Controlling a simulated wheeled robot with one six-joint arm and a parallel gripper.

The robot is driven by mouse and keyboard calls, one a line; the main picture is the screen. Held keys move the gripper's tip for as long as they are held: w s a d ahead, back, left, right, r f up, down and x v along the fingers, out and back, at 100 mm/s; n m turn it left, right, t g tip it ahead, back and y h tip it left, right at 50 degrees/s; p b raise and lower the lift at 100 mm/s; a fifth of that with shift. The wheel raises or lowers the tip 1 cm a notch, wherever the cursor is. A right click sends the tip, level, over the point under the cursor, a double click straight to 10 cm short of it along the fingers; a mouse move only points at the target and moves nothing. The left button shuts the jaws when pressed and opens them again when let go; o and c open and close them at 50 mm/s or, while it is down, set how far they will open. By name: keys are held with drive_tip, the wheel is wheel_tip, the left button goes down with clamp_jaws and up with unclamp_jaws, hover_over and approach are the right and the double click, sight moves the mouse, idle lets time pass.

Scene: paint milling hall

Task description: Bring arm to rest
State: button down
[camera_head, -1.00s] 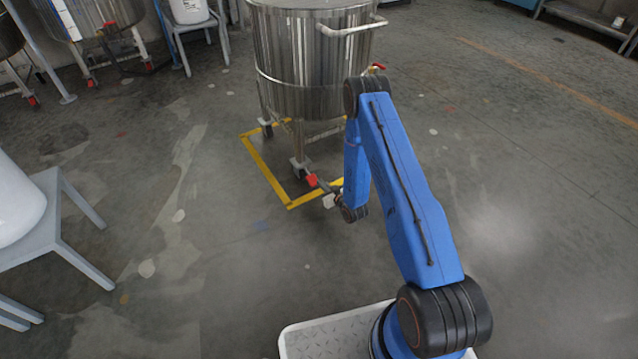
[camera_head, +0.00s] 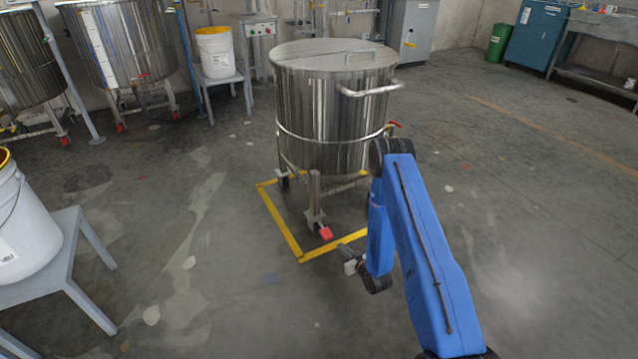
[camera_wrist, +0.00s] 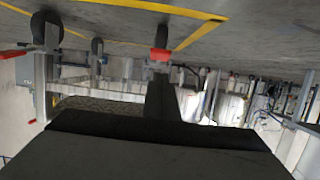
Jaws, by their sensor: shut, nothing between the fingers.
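My blue arm reaches forward in the head view, bent down at its black elbow. My gripper (camera_head: 343,252) hangs low, in front of the steel tank (camera_head: 335,110) and near the front corner of the yellow floor marking (camera_head: 282,226). It is shut and empty. In the head view the wrist and the forearm partly hide it. In the wrist view the closed fingers (camera_wrist: 160,88) show as a dark upright shape, with a red caster pedal (camera_wrist: 159,55) just above them in the picture.
The lidded tank stands on casters inside the yellow marking. A white bucket (camera_head: 24,225) stands on a grey stool (camera_head: 68,255) at left. More tanks (camera_head: 130,45) and a yellow-rimmed bucket (camera_head: 215,55) are behind. The floor at right is clear.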

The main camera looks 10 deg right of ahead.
drive_tip(key=w+d+r+g+h, duration=0.1)
drive_tip(key=w+r, duration=0.2)
drive_tip(key=r, duration=0.7)
drive_tip(key=w+d+r+g+h, duration=0.1)
drive_tip(key=w+r, duration=0.2)
drive_tip(key=r, duration=0.8)
drive_tip(key=s+d+r+g+h, duration=0.1)
drive_tip(key=s+r, duration=0.2)
drive_tip(key=r, duration=0.4)
drive_tip(key=s+d+r+m, duration=0.1)
drive_tip(key=s+r, duration=0.2)
drive_tip(key=r, duration=0.3)
drive_tip(key=s+d+r+g+h, duration=0.1)
drive_tip(key=s+r, duration=0.2)
drive_tip(key=r, duration=0.4)
drive_tip(key=s+r+m+g+h, duration=0.1)
drive_tip(key=s+r, duration=0.6)
drive_tip(key=s, duration=0.2)
drive_tip(key=s+r+m+g, duration=0.1)
drive_tip(key=s+r, duration=0.6)
drive_tip(key=s, duration=0.3)
drive_tip(key=s+a+r+g, duration=0.1)
drive_tip(key=s+r, duration=0.1)
drive_tip(key=s, duration=1)
drive_tip(key=s+a+r+g, duration=0.1)
drive_tip(key=s+r+g, duration=0.1)
drive_tip(key=s, duration=1.1)
drive_tip(key=shift+m, duration=0.3)
